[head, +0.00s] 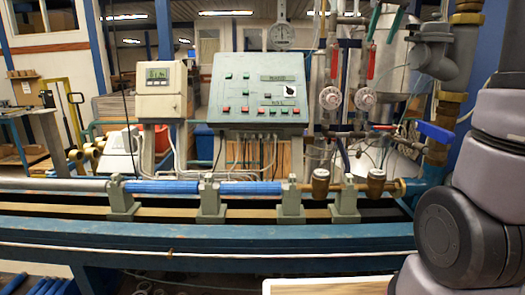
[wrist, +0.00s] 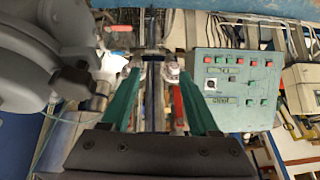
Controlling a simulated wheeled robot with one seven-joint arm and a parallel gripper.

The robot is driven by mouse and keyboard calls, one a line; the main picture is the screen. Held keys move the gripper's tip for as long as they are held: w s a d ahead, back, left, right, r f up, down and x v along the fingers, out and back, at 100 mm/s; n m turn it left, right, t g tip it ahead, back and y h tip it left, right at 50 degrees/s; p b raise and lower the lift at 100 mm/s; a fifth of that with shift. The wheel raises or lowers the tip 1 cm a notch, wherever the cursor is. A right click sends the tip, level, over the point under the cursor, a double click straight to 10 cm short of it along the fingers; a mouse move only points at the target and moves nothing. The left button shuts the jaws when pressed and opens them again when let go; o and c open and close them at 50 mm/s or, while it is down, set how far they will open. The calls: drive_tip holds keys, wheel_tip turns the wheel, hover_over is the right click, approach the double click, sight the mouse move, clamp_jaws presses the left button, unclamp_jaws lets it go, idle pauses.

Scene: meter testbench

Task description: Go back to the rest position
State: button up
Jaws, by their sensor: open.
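My gripper (wrist: 159,74) shows in the wrist view, its two green fingers spread apart with nothing held between them. Behind the gap between the fingers are pipes and valve fittings of the test bench. Two green finger-like pieces also show at the top of the head view, in front of the valve pipes; the rest of the hand is mostly out of frame there. My grey arm fills the right side of the head view. I cannot tell from these views whether the fingers touch any pipe.
A green control panel (head: 258,88) with buttons stands beside a white meter box (head: 163,90). A red-handled valve (head: 371,62), a blue lever (head: 435,132) and a pipe bend (head: 436,55) are near my arm. The blue bench (head: 200,238) runs across the front.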

drive_tip(key=s+a+f+m, duration=0.1)
drive_tip(key=s+a+f, duration=0.2)
drive_tip(key=s+f, duration=0.2)
drive_tip(key=s+a+f+m+t+y, duration=0.1)
drive_tip(key=s+a+f, duration=0.2)
drive_tip(key=s, duration=0.8)
drive_tip(key=s+a+f+m+t, duration=0.1)
drive_tip(key=s+a+f, duration=0.2)
drive_tip(key=s+f, duration=0.4)
drive_tip(key=shift+s+a+m, duration=0.15)
drive_tip(key=shift+s+m, duration=0.15)
drive_tip(key=shift+s, duration=0.75)
